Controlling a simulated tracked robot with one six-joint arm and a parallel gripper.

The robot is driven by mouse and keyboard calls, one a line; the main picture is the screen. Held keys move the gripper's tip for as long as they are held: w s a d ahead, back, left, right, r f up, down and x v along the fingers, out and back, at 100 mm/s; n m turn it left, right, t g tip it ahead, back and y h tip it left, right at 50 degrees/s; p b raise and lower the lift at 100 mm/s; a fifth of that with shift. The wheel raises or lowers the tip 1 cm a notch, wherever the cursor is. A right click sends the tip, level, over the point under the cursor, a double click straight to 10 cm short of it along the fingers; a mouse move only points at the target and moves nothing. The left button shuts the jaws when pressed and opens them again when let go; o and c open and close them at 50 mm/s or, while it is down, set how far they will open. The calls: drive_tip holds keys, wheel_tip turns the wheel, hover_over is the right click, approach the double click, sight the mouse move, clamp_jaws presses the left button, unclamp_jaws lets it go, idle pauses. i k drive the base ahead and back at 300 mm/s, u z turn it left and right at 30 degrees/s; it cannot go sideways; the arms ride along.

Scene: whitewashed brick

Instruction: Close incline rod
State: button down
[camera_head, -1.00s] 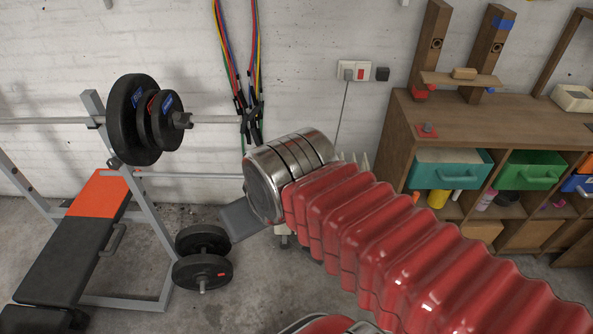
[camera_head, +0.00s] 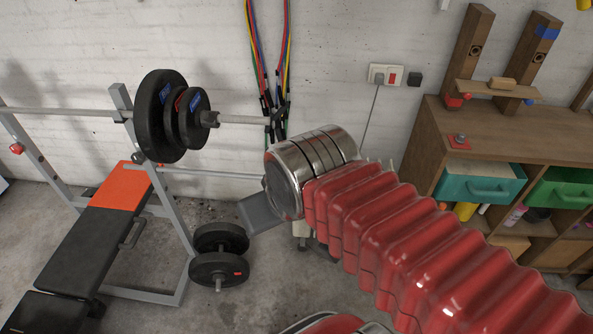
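A weight bench (camera_head: 79,246) with a black and red-orange pad and a grey metal frame stands at the left. A thin horizontal metal rod (camera_head: 212,173) runs from the frame's right upright toward my wrist, below the barbell. It looks like the incline rod, but I cannot be sure; its right end is hidden behind my arm. My gripper (camera_head: 260,212) is mostly hidden behind my metal wrist; only a flat grey piece sticks out at its lower left. It shows to the right of the bench, apart from the frame in the picture. Its fingers cannot be made out.
A barbell (camera_head: 60,112) with black plates rests across the uprights. Black dumbbells (camera_head: 219,270) stand on the floor beside the bench. Coloured bands (camera_head: 268,60) hang on the white brick wall. A wooden workbench (camera_head: 520,140) with coloured drawers stands at the right. Grey floor lies between.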

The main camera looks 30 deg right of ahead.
sight(132, 166)
drive_tip(key=i, duration=0.85)
drive_tip(key=z, duration=0.05)
